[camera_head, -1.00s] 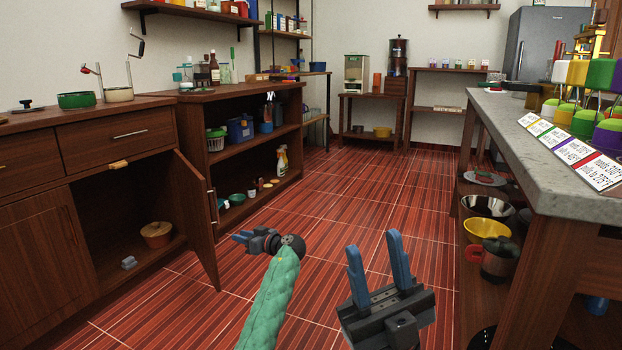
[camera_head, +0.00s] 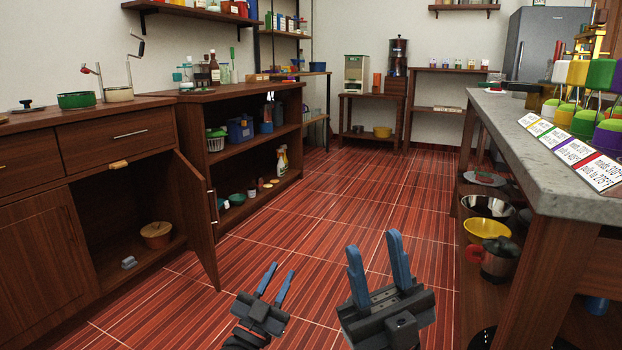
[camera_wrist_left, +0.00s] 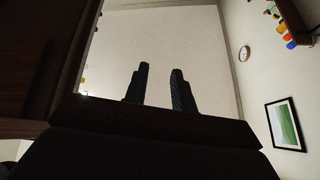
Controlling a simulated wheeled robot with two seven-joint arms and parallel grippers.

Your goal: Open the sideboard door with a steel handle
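The sideboard door (camera_head: 194,216) stands wide open on the left, swung out from the wooden sideboard (camera_head: 55,228). Its steel handle (camera_head: 212,206) is on the door's free edge. The compartment behind it shows a brown pot and a small grey item. My left gripper (camera_head: 275,284) is over the floor, right of the door and apart from it, with its blue fingers spread and empty. In the left wrist view its dark fingers (camera_wrist_left: 158,88) also stand apart with nothing between them. My right gripper (camera_head: 378,262) is open and empty, to the right of the left one.
A stone counter (camera_head: 545,160) with bowls on its lower shelf stands at the right. An open shelf unit (camera_head: 255,145) with bottles and baskets is beyond the door. The tiled floor (camera_head: 350,205) between them is clear.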

